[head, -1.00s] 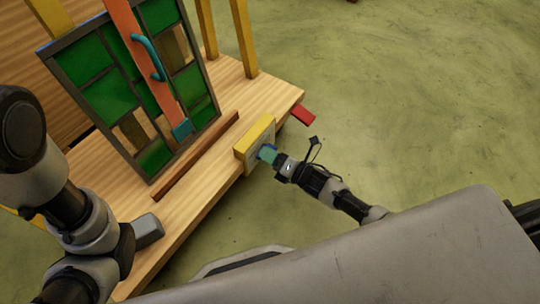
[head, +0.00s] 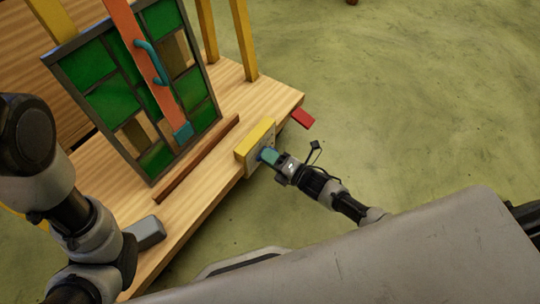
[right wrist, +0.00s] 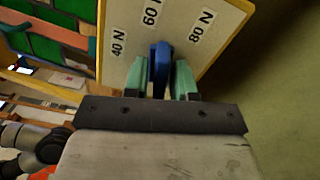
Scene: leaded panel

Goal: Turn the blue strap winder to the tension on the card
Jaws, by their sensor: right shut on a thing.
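The blue strap winder (right wrist: 160,68) stands out from a pale dial plate (right wrist: 124,42) with marks 40 N, 60 N and 80 N. The winder's upper end points near the 60 N mark, slightly to its 80 N side. My right gripper (head: 268,155) is shut on the winder, with a green finger on each side of it in the right wrist view (right wrist: 160,80). An orange strap (head: 145,60) with a teal handle (head: 151,62) crosses the leaded panel (head: 108,98). My left arm is at the left, but its gripper is out of view. No separate tension card is readable.
The yellow-edged dial block (head: 256,138) sits at the front edge of the wooden table (head: 200,172). A red tab (head: 302,118) sticks out beyond it. A grey block (head: 148,232) lies beside my left arm. Green floor at the right is clear.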

